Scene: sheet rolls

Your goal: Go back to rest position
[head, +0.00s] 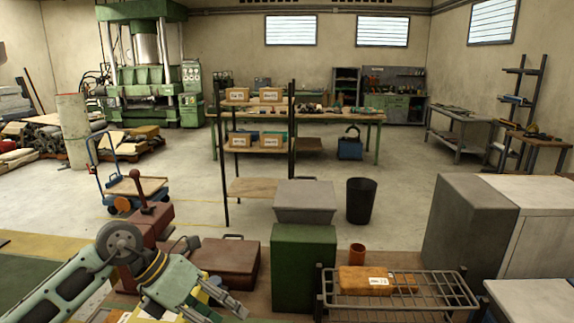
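My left arm comes in from the lower left, pale green with dark joints. Its gripper (228,312) is at the bottom edge, left of the green box (304,268). Its two fingers look spread apart, and I see nothing clearly held between them. A yellow thing (203,297) shows just behind the fingers, partly hidden by them. My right arm and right gripper are not in view.
A wire rack (440,288) holding an orange-brown package (366,280) stands right of the green box, with a brown cup (357,254) behind. A brown case (226,262) lies behind my gripper. Grey cabinets (470,225) stand at right. The concrete floor beyond has open room.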

